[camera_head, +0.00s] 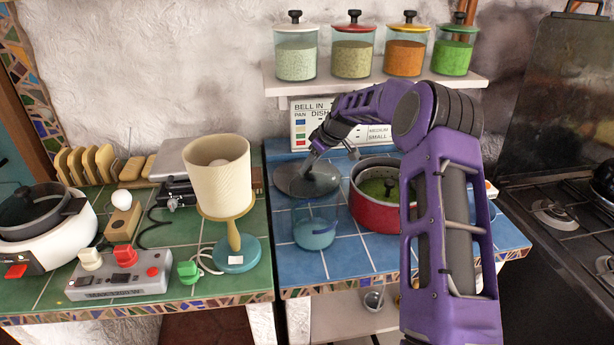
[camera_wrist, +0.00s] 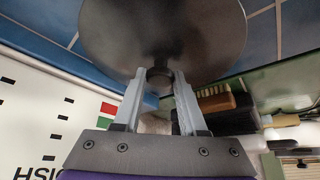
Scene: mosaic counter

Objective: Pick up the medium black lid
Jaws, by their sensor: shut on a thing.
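The medium black lid (camera_head: 300,180) is a round dark disc at the back left of the blue-tiled counter. In the wrist view the lid (camera_wrist: 165,35) fills the top middle, and its knob sits between my fingertips. My gripper (camera_head: 314,156) comes down to the lid from the upper right. In the wrist view my gripper (camera_wrist: 158,82) is shut on the lid's knob. I cannot tell whether the lid touches the counter or hangs just above it.
A red pot (camera_head: 368,210) with green contents stands right of the lid. A glass with blue contents (camera_head: 314,234) stands just in front of it. A lamp (camera_head: 220,175) stands to the left. A sign (camera_head: 300,128) and a shelf of jars (camera_head: 352,58) are behind.

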